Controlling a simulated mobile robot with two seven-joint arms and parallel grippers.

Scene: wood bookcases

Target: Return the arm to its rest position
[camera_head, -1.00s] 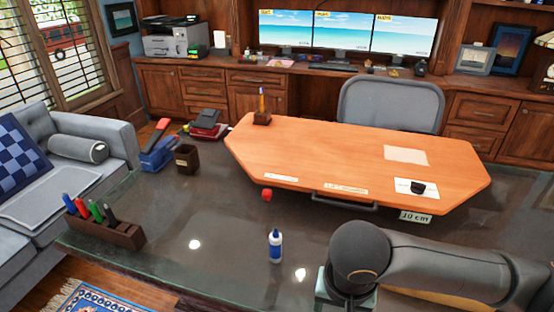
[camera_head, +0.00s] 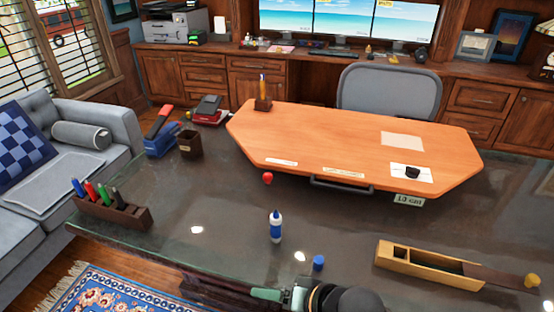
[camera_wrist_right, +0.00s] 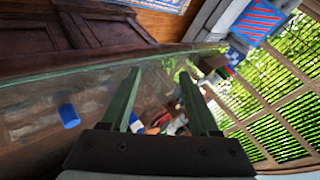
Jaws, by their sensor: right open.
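My right gripper (camera_head: 276,294) is at the bottom edge of the head view, by the near edge of the glass desk (camera_head: 150,235). Its green fingers point left, and the dark wrist is cut off by the frame. In the wrist view the same gripper (camera_wrist_right: 159,76) has its two fingers spread apart with nothing held between them. It is apart from the white glue bottle (camera_head: 276,227) and the blue cap (camera_head: 318,263), which stand on the desk behind it. My left gripper is not in view.
A pale wooden box (camera_head: 430,266) lies to the right on the desk. A pen holder (camera_head: 112,213) stands at the left edge. An orange wooden board (camera_head: 340,140) covers the far part. The patterned rug (camera_head: 125,292) and sofa (camera_head: 70,165) are left.

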